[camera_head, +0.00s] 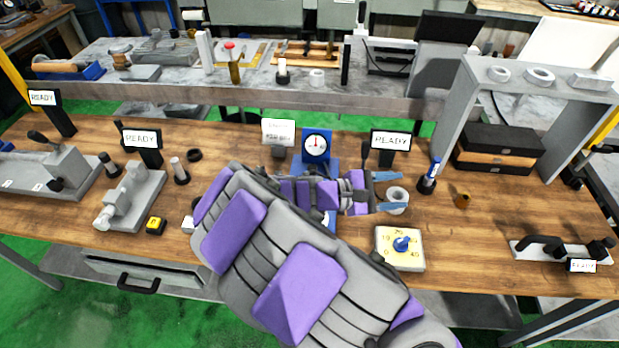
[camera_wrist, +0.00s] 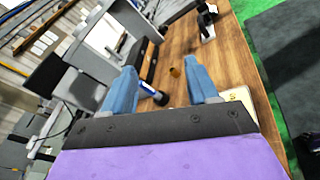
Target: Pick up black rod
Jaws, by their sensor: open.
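A tall thin black rod (camera_head: 346,65) stands upright at the front of the grey back bench; I cannot tell if it is the task's rod. Another short black upright piece (camera_head: 365,152) shows beside the READY sign on the wooden table. My gripper (camera_head: 396,191) is open and empty above the wooden table, by a grey ring (camera_head: 397,201). Its blue fingers (camera_wrist: 160,70) are apart in the wrist view. A blue and white marker-like piece in a black holder (camera_head: 428,178) stands right of the fingers; it also shows between them in the wrist view (camera_wrist: 150,92).
My arm hides the table's middle. A dial gauge (camera_head: 315,146) and a READY sign (camera_head: 390,140) stand behind the gripper. A yellow dial box (camera_head: 400,248) lies in front.

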